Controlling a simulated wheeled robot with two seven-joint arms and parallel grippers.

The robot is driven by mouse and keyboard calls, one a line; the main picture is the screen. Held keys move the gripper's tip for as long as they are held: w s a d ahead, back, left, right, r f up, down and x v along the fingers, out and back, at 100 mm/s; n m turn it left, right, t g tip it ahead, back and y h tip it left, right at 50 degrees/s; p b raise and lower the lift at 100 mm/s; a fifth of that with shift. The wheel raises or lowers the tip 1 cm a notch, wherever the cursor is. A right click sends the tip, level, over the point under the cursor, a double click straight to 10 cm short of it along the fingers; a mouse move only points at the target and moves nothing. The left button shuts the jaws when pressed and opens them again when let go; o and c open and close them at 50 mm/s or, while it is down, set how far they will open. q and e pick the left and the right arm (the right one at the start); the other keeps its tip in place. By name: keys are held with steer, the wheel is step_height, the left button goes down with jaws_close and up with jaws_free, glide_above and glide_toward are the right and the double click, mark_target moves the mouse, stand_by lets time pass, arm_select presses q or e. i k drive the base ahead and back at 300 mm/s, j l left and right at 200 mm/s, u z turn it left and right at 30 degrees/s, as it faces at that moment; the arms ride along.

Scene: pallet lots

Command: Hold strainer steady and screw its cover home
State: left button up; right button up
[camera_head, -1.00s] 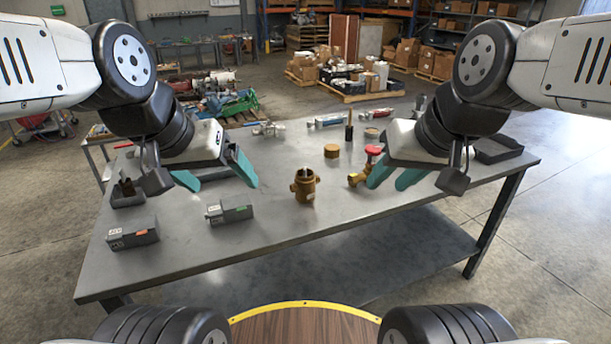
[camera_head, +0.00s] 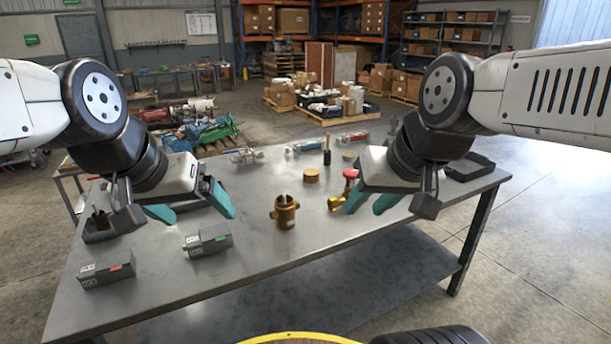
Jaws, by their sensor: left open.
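The brass strainer body (camera_head: 285,213) stands upright on the grey table (camera_head: 250,262), its top open and short side lugs showing. A round flat brass cap (camera_head: 311,176), likely its cover, lies behind it and slightly right, apart from it. My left gripper (camera_head: 192,212) is open and empty, with teal fingers, left of the strainer. My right gripper (camera_head: 370,208) has its teal fingers apart, with nothing seen between them, right of the strainer. It partly hides a brass valve with a red handle (camera_head: 350,174). Neither gripper touches the strainer.
Two grey blocks, one with an orange mark (camera_head: 107,275) and one with a green mark (camera_head: 207,241), lie at the front left. A dark upright cylinder (camera_head: 327,157) and another brass disc (camera_head: 349,156) stand farther back. Open trays sit at both sides. The front middle is clear.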

mark_target(284, 215)
steer(key=i+l+u, duration=0.85)
